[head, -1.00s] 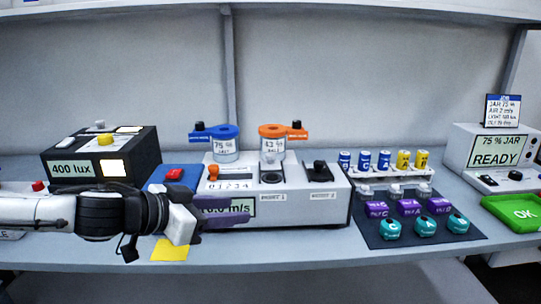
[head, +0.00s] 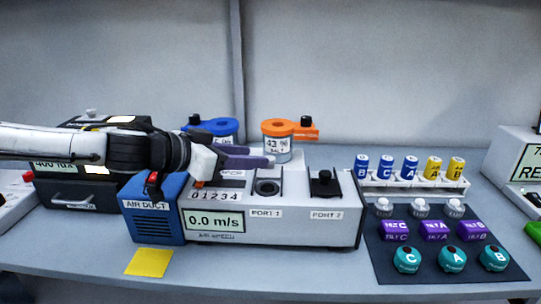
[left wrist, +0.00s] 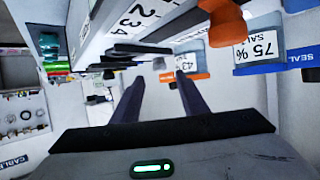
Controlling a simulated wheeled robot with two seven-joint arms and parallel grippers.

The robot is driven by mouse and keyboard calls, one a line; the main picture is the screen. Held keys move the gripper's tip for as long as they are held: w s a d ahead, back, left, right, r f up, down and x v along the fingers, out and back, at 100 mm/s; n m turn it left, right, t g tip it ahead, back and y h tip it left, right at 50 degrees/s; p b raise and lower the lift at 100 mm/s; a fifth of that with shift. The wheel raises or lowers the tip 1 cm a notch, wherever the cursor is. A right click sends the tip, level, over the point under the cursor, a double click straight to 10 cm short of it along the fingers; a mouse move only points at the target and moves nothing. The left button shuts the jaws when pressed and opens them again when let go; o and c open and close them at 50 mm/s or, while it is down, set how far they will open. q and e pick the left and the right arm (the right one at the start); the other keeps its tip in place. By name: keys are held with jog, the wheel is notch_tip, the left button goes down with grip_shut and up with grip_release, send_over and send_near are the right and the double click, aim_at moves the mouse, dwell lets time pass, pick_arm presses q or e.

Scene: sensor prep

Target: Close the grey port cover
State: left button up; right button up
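The air speed box (head: 300,232) has two ports on its top. Port 1 (head: 267,188) shows as a dark round hole in a raised ring. Port 2 (head: 325,185) has a dark plate with a black knob on it. I cannot clearly make out a separate grey cover; my gripper hides part of the box top. My left gripper (head: 252,156) is open and empty above the box, left of and behind port 1. In the left wrist view its two fingers (left wrist: 160,98) are apart with nothing between them. My right gripper is not in view.
An orange-lidded jar (head: 276,145) stands behind port 1; a blue-lidded jar (head: 208,127) is partly hidden by my arm. The blue air duct (head: 152,215) adjoins the box. Vials stand in a rack (head: 414,190) at right, behind a dark mat (head: 385,270).

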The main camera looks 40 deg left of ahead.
pick_arm(q)
jog(key=shift+x, duration=1.05)
jog(key=shift+w+f+b, duration=0.4)
jog(key=shift+f+b, duration=0.05)
jog(key=shift+b, duration=0.05)
jog(key=shift+b+x, duration=0.8)
jog(key=shift+x, duration=0.45)
jog(key=shift+w+d+b, duration=0.25)
jog(key=shift+w+b, duration=0.1)
jog(key=shift+w, duration=0.4)
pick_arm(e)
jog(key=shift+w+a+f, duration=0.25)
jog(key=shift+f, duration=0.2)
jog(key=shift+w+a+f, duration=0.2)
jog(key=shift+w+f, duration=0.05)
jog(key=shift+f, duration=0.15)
pick_arm(q)
grip_shut()
